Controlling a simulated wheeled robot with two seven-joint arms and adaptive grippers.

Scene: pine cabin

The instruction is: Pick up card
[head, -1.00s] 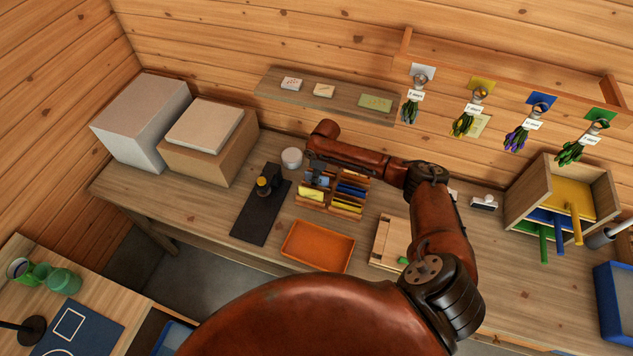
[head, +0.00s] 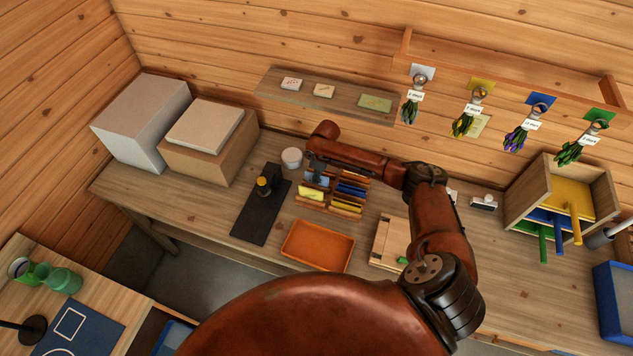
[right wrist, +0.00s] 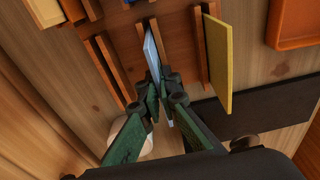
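A pale blue card (head: 317,181) stands in a wooden slotted card rack (head: 333,207) on the workbench. In the right wrist view the pale blue card (right wrist: 152,56) shows nearly edge-on, between wooden dividers. My right gripper (right wrist: 161,84) has its fingertips closed together on the near part of this card, one finger on each side. In the head view the right gripper (head: 313,167) is small and dark, over the rack's back left. A yellow card (right wrist: 218,62) stands in the neighbouring row, clear of the fingers. My left gripper is not in view.
An orange tray (head: 317,246) lies in front of the rack. A dark mat (head: 255,222) with a black stand lies left, and a round white container (head: 291,157) sits close behind. A wooden box (head: 390,243) stands to the right. A wall shelf (head: 345,99) hangs above.

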